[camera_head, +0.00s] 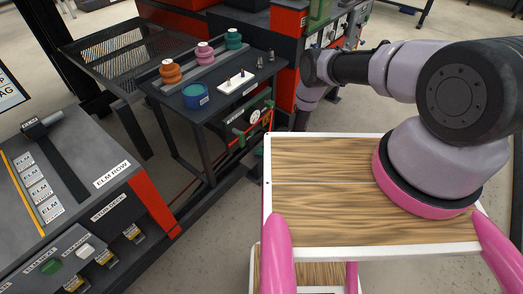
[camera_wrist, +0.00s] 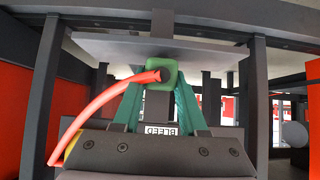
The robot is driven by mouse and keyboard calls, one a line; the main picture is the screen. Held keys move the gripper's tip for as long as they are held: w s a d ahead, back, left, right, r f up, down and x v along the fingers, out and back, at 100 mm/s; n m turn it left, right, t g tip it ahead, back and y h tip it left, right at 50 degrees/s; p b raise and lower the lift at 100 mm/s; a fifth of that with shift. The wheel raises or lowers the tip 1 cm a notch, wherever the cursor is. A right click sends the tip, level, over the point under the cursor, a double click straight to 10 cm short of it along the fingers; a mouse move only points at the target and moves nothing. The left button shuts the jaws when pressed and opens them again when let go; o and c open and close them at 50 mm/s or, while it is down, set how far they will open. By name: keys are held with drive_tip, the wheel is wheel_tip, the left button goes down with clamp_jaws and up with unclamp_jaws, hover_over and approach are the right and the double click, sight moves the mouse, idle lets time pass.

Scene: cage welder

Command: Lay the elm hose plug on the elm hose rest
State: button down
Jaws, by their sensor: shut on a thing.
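In the wrist view, a green plug (camera_wrist: 171,68) with a red hose (camera_wrist: 108,96) sits between the green fingers of my gripper (camera_wrist: 160,88). My gripper is shut on this plug. The hose bends from the plug toward the lower left. A label reading BLEED (camera_wrist: 160,130) shows upside down between the fingers. A flat grey plate (camera_wrist: 110,45) lies just beyond the plug; I cannot tell whether they touch. In the head view my arm reaches to the dark table's right side, and the gripper cannot be made out there. I cannot identify the elm hose rest for certain.
The dark table (camera_head: 215,125) holds stacked orange, pink and teal pieces, a blue cup (camera_head: 195,95) and a white pegged block (camera_head: 236,82). A gauge panel (camera_head: 254,118) sits below it. An ELM ROW bench (camera_head: 112,172) stands left. Dark frame posts (camera_wrist: 257,100) flank my gripper.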

drive_tip(key=shift+f, duration=0.15)
drive_tip(key=shift+c, duration=1.8)
unclamp_jaws()
